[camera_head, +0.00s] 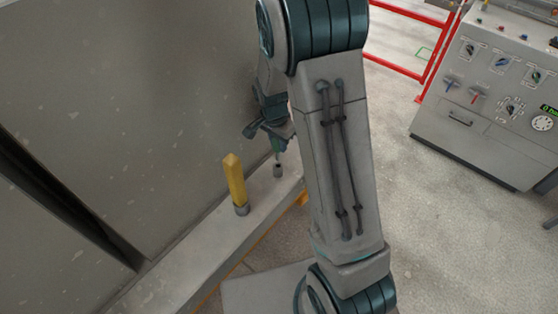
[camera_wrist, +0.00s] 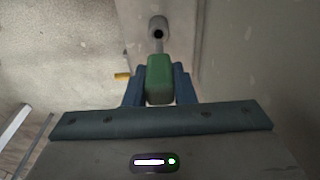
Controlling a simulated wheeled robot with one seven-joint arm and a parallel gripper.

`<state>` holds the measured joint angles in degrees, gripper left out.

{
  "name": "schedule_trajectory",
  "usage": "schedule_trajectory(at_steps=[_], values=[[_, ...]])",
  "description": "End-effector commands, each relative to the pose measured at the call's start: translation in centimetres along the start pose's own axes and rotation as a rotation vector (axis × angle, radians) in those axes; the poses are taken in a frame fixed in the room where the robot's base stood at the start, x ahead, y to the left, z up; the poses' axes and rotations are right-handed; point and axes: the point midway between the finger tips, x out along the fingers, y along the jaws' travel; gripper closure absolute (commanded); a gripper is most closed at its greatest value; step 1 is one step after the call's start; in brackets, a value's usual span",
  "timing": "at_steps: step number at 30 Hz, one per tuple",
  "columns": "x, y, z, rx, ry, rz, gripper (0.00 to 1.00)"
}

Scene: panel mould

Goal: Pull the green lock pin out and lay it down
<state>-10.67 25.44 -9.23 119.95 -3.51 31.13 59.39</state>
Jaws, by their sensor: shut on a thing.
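The green lock pin's green grip (camera_wrist: 160,80) is between the two blue fingers of my gripper (camera_wrist: 160,88) in the wrist view. Its thin grey shaft points toward a round grey socket (camera_wrist: 158,24) with a dark hole showing. In the head view my gripper (camera_head: 270,130) is shut above the same socket (camera_head: 278,171) on the grey ledge, with the shaft just over it. I cannot tell whether the tip is fully clear of the hole.
A yellow post (camera_head: 234,180) stands upright in a second grey socket on the ledge (camera_head: 190,256), left of my gripper. A large grey panel (camera_head: 150,90) rises close behind. A control console (camera_head: 490,120) and red railing (camera_head: 405,71) stand at the right, with open floor before them.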

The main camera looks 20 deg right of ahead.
Motion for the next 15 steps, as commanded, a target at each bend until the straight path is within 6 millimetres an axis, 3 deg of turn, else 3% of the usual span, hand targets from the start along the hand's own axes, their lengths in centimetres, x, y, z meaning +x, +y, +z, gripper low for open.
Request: schedule_trajectory(at_steps=[8, 15], values=[[-0.4, 0.0, -0.1, 0.000, 0.000, -0.001, 1.00], [-2.2, -0.1, -0.3, 0.000, 0.001, -0.002, 1.00]])
